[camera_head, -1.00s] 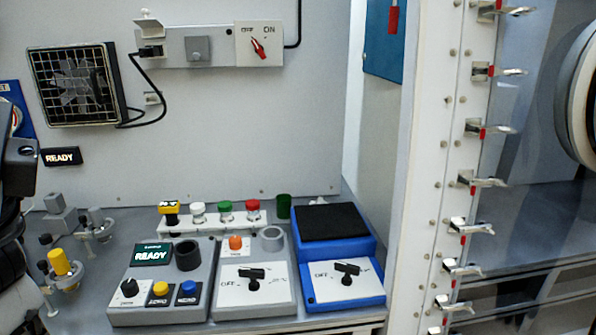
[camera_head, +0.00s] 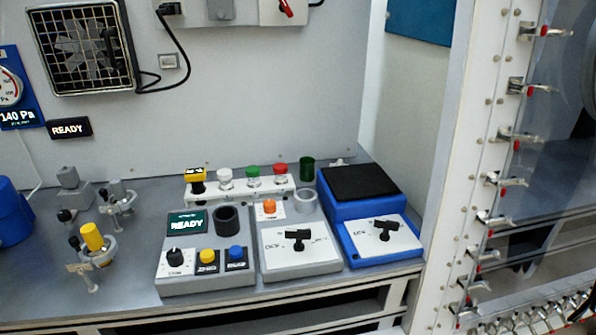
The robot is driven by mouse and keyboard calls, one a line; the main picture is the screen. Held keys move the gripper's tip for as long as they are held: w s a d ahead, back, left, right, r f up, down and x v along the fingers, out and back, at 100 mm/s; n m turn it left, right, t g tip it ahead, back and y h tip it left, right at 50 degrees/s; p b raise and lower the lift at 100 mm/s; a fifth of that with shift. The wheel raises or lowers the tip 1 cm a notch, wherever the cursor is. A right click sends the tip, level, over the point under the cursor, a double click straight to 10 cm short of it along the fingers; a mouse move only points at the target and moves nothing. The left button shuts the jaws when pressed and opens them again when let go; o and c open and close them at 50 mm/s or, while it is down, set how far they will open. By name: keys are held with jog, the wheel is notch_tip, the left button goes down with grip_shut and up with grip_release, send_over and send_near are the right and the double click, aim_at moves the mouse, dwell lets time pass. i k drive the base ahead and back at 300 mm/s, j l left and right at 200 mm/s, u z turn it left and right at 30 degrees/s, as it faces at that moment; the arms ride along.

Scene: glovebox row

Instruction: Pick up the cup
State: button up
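A small dark green cup (camera_head: 307,169) stands upright at the back of the bench, just right of a white rack of capped vials (camera_head: 240,188) and behind a grey ring-shaped holder (camera_head: 305,200). Nothing covers its front. It is the only cup-like loose thing I can make out. My gripper is not in view.
A grey console with a READY screen (camera_head: 187,223), a grey unit with a black knob (camera_head: 298,240) and a blue unit with a black top (camera_head: 359,182) fill the bench front. Clamps with a yellow cylinder (camera_head: 92,236) stand left. A white latched frame (camera_head: 470,170) rises right.

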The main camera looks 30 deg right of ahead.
aim_at(307, 170)
jog(key=j+z, duration=0.1)
jog(key=z, duration=0.35)
jog(key=j+z, duration=0.15)
jog(key=z, duration=0.35)
jog(key=i+z, duration=0.15)
jog(key=z, duration=0.65)
jog(key=i+j, duration=0.6)
jog(key=i, duration=0.2)
